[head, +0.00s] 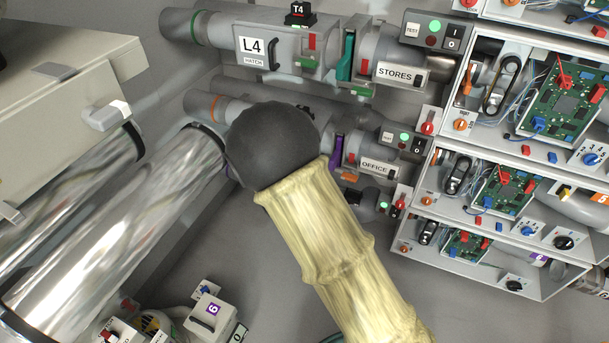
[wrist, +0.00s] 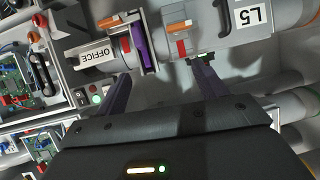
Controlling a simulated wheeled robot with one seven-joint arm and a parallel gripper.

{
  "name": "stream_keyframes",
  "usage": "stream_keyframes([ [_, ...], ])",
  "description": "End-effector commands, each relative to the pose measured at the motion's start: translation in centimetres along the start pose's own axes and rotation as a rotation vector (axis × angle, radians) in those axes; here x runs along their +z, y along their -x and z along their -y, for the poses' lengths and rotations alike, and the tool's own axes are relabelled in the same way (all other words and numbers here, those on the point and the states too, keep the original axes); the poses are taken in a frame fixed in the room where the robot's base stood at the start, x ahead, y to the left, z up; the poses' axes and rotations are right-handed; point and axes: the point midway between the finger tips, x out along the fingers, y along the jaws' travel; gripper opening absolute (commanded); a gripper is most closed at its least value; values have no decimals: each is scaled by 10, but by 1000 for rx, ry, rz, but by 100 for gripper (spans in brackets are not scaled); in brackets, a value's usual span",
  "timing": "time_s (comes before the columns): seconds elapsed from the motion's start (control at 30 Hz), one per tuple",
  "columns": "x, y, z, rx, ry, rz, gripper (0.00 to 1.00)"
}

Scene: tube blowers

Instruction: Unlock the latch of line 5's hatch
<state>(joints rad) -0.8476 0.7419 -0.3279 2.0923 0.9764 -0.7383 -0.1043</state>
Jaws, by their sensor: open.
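Line 5's grey housing, marked L5 (wrist: 257,16), shows upside down at the upper right of the wrist view. On its near end are an orange tab (wrist: 180,25), a red tab (wrist: 183,48) and a small green-and-black part (wrist: 206,57). I cannot tell for sure which part is the hatch latch. My gripper (wrist: 163,78) is open and empty. Its right finger's tip is close to the green-and-black part and partly covers it; contact cannot be told. Its left finger is below the OFFICE block (wrist: 95,55). In the head view my arm hides the gripper and most of line 5.
A purple plate (wrist: 140,48) stands in line 5's joint, between the fingers. Line 4's housing (head: 252,44) runs alongside, behind line 5 in the head view. Open racks with circuit boards (head: 572,100) stand at the right. Shiny tubes (head: 120,235) lie at the left.

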Motion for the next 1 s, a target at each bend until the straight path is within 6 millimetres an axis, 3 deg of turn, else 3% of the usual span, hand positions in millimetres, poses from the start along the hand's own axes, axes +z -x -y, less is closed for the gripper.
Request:
stream_keyframes([
  [0.03,30,-11,12,9,13,-55,71],
  [0.2,74,-14,41,55,27,-267,71],
  [0.33,94,-8,56,80,32,-396,71],
  [0.77,97,0,61,95,30,-460,71],
  [1.0,92,-12,59,96,29,-460,71],
])
